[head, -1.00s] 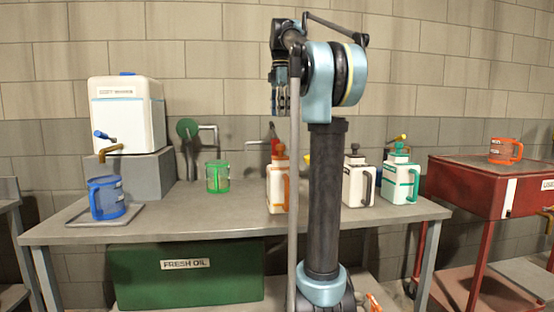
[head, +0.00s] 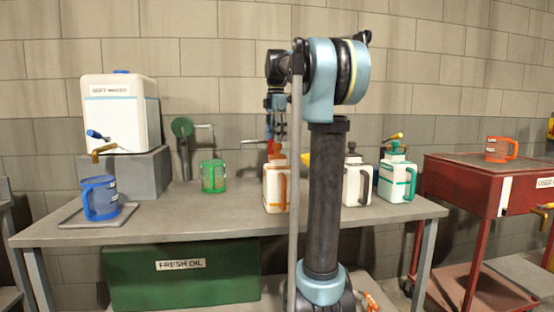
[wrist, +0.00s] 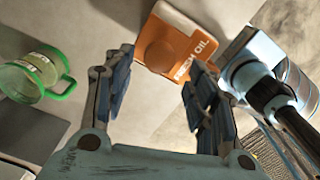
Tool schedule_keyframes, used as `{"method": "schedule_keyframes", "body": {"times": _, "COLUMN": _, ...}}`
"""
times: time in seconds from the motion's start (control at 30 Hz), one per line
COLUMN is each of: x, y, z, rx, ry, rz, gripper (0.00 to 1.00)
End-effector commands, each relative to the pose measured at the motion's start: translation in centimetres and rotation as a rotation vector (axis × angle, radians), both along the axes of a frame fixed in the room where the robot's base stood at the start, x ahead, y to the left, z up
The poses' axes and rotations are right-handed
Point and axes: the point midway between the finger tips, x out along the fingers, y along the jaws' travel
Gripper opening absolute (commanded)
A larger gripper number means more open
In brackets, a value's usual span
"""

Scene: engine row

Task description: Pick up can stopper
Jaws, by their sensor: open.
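A white can with an orange top and handle (head: 275,188) stands on the grey bench in the head view. Its orange stopper (head: 277,150) is at the top, just below my gripper (head: 274,128). In the wrist view, the orange can top, lettered "FRESH OIL" (wrist: 190,42), has the round orange stopper (wrist: 160,54) on it, near and between the tips of my open gripper (wrist: 156,70). The fingers are apart and hold nothing. Whether a finger touches the stopper, I cannot tell.
Right of it stand a can with black parts (head: 356,184) and one with teal parts (head: 397,177). A green cup (head: 214,177) stands to the left, also in the wrist view (wrist: 35,75). A blue jug (head: 100,198) sits farther left, by a white tank (head: 121,112).

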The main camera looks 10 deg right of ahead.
Motion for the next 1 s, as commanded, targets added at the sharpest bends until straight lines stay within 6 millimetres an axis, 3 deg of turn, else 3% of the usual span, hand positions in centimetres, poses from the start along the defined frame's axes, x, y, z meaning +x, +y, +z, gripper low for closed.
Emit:
{"method": "schedule_keyframes", "body": {"times": 0.23, "x": 0.1, "y": -0.1, "z": -1.5, "rx": 0.0, "ry": 0.0, "rz": -0.001, "gripper": 0.52}}
{"method": "schedule_keyframes", "body": {"times": 0.6, "x": 0.5, "y": -0.3, "z": -5.7, "rx": 0.0, "ry": 0.0, "rz": -0.001, "gripper": 0.52}}
{"method": "schedule_keyframes", "body": {"times": 0.87, "x": 0.5, "y": -0.4, "z": -5.9, "rx": 0.0, "ry": 0.0, "rz": -0.001, "gripper": 0.52}}
{"method": "schedule_keyframes", "body": {"times": 1.0, "x": 0.5, "y": -0.4, "z": -5.9, "rx": 0.0, "ry": 0.0, "rz": -0.002, "gripper": 0.22}}
